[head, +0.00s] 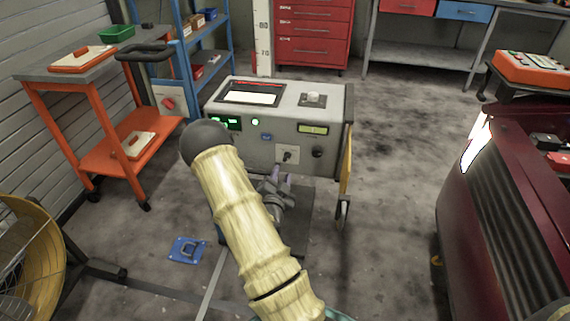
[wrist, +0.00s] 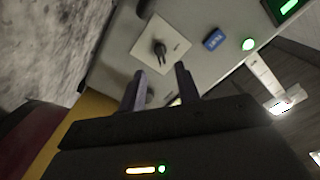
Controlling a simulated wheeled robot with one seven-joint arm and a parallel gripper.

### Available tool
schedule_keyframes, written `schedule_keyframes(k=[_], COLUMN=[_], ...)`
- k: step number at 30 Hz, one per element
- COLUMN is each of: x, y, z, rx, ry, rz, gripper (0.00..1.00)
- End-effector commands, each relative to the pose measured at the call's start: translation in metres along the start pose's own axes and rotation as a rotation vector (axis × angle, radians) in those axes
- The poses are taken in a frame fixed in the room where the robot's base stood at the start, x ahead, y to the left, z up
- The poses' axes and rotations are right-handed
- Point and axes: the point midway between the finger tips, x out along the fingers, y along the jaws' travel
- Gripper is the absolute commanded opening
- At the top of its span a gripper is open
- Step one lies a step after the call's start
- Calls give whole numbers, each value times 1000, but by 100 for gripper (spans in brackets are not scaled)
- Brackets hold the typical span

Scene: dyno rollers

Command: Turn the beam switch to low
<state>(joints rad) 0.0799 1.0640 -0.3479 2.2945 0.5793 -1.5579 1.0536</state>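The grey tester cabinet (head: 235,150) stands ahead of me. On its front is a pale square plate (head: 294,149) with a small dark lever switch (head: 287,156), which seems to be the beam switch. In the wrist view the switch (wrist: 159,50) sits on its plate (wrist: 142,41), just beyond my fingertips and roughly between their lines. The lettering on the plate is too small to read. My gripper (wrist: 160,70) is open and empty, its two fingers apart and pointing at the panel. In the head view my gripper (head: 279,178) is just below and in front of the plate.
Beside the switch are a black round knob (head: 318,152), a blue label (head: 266,137) and a lit green button (head: 255,122). A dark red car (head: 520,190) with a glowing headlight (head: 476,143) stands right. An orange cart (head: 110,157) stands left. The floor between cabinet and car is open.

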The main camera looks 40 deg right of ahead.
Motion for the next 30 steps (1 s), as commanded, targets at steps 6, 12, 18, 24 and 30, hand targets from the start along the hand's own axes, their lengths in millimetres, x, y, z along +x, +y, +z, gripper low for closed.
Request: schedule_keyframes(k=[6,12,18,24,30], x=[39,61,65,65,64], y=[0,0,0,0,0], z=[0,0,0,0,0], rx=[1,1,0,0,0], ry=[2,0,-1,-1,-1], rz=[-2,-1,-1,0,0], gripper=[33,33,33,19,0])
